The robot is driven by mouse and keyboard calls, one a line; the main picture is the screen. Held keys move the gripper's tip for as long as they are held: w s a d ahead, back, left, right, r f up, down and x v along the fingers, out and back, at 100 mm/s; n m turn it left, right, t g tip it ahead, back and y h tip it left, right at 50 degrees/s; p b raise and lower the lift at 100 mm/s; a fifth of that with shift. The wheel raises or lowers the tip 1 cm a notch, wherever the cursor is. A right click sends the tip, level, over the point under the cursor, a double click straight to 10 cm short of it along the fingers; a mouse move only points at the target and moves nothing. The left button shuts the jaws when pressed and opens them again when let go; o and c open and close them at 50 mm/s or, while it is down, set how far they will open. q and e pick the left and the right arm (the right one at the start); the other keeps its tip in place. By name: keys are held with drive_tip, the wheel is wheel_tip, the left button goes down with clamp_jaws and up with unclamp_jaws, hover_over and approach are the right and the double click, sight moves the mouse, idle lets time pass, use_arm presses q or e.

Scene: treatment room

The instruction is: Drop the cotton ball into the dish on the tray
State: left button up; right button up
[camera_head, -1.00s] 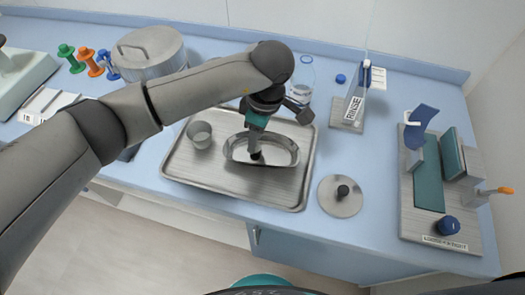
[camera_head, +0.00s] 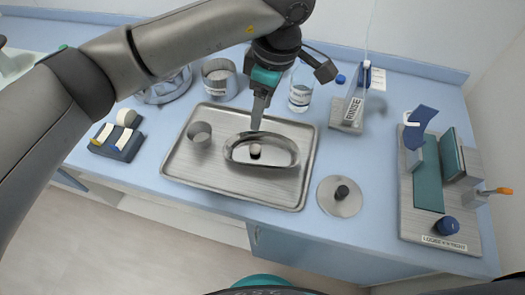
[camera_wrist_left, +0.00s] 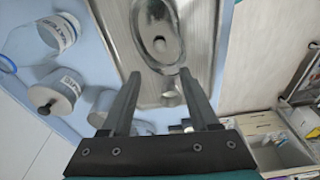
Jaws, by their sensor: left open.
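The metal tray (camera_head: 185,172) lies on the blue counter. An oval metal dish (camera_head: 282,163) stands on it, and shows at the top of the left wrist view (camera_wrist_left: 146,20). My left gripper (camera_head: 257,126) is above the dish's far rim, apart from the ball. In the left wrist view its two fingers (camera_wrist_left: 160,84) are spread with nothing held between them. My right gripper does not show.
A small metal cup (camera_head: 199,134) stands on the tray's left. A round lid with a dark knob (camera_head: 340,195) lies right of the tray. A bottle (camera_head: 300,90), a labelled canister (camera_head: 219,80) and a RINSE stand (camera_head: 350,110) are behind. A board with upright parts (camera_head: 437,195) is at the right.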

use_arm(q)
drive_tip(key=shift+s+d+r, duration=0.1)
drive_tip(key=shift+d+r, duration=0.05)
drive_tip(key=shift+r, duration=1)
drive_tip(key=shift+s+d+r, duration=0.1)
drive_tip(key=shift+d+r, duration=0.05)
drive_tip(key=shift+r, duration=1)
